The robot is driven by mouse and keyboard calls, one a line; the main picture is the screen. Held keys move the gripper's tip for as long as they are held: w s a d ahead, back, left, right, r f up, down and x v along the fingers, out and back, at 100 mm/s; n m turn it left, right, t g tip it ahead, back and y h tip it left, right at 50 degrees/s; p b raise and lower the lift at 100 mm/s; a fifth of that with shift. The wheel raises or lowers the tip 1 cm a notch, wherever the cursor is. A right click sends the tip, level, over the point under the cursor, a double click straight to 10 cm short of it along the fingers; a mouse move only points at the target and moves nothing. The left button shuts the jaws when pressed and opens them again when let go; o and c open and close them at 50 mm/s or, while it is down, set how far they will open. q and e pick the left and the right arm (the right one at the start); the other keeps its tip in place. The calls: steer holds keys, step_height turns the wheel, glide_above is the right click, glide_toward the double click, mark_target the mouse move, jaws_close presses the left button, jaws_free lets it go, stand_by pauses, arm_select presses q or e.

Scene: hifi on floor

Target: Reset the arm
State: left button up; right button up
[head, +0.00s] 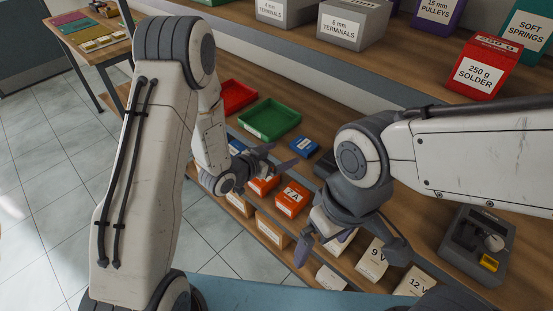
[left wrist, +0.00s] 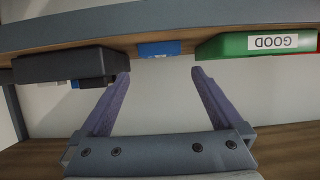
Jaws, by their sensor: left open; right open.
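My left gripper (head: 278,158) is open and empty in the head view, over the shelf's front part near the small boxes. In the left wrist view its two fingers (left wrist: 160,73) stand apart with nothing between them. My right gripper (head: 350,250) is open, its fingers pointing down over the front row of boxes. I see nothing held in it. Both arms reach out over the shelf unit, and the right arm comes in from the right edge.
The shelf holds a green tray (head: 270,119), red tray (head: 238,96), blue box (head: 303,146), orange boxes (head: 292,199) and a dark device (head: 478,244). Labelled bins, including a red solder bin (head: 484,67), stand on the upper shelf. Tiled floor (head: 45,185) is free at left.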

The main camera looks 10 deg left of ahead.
mark_target(300, 148)
arm_select(q)
steer(key=shift+v, duration=1)
steer(key=p+x, duration=0.3)
steer(key=x, duration=0.8)
steer(key=shift+w+d, duration=0.3)
steer(key=shift+w+r, duration=0.1)
steer(key=shift+w, duration=0.05)
steer(key=shift+r, duration=0.8)
